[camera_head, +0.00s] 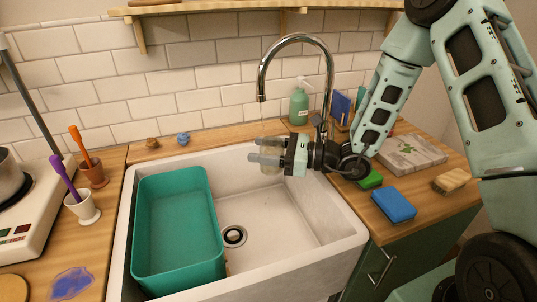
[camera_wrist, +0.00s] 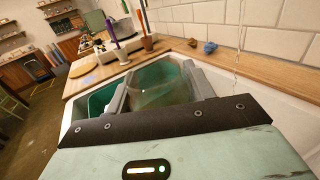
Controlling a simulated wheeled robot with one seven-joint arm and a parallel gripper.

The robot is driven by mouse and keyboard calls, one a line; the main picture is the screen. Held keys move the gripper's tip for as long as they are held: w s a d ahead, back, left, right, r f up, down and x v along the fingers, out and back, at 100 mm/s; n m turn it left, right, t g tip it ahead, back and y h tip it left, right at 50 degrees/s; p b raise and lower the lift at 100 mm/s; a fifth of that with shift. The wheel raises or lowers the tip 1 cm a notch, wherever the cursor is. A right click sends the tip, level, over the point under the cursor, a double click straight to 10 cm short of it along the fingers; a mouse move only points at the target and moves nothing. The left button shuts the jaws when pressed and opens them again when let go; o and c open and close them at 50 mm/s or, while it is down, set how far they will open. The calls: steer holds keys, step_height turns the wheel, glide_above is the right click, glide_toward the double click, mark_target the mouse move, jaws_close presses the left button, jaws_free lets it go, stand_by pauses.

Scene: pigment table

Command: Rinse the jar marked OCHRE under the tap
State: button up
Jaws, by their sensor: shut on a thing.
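My gripper (camera_head: 266,152) is over the sink (camera_head: 262,208), below the spout of the chrome tap (camera_head: 330,80). It is shut on a clear glass jar (camera_head: 270,169), which is partly hidden by the fingers. In the wrist view the jar (camera_wrist: 155,94) sits between the two grey fingers and looks see-through. I cannot read any label on it. A thin stream of water (camera_head: 262,118) falls from the spout toward the jar and fingers. In the wrist view the stream (camera_wrist: 239,45) shows to the right of the fingers; I cannot tell whether it enters the jar.
A green tub (camera_head: 178,232) fills the sink's left part. The basin by the drain (camera_head: 233,236) is clear. A blue sponge (camera_head: 394,204), a green sponge (camera_head: 371,179) and a soap bottle (camera_head: 299,103) stand right and behind.

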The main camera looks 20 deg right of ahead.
steer(key=w+f+b, duration=0.1)
steer(key=w, duration=0.7)
steer(key=shift+w+a+f, duration=0.3)
steer(key=shift+a+f, duration=0.1)
steer(key=shift+d, duration=0.1)
stand_by(0.4)
steer(key=shift+d, duration=0.5)
steer(key=shift+a, duration=0.1)
steer(key=shift+a, duration=0.5)
steer(key=shift+d, duration=0.25)
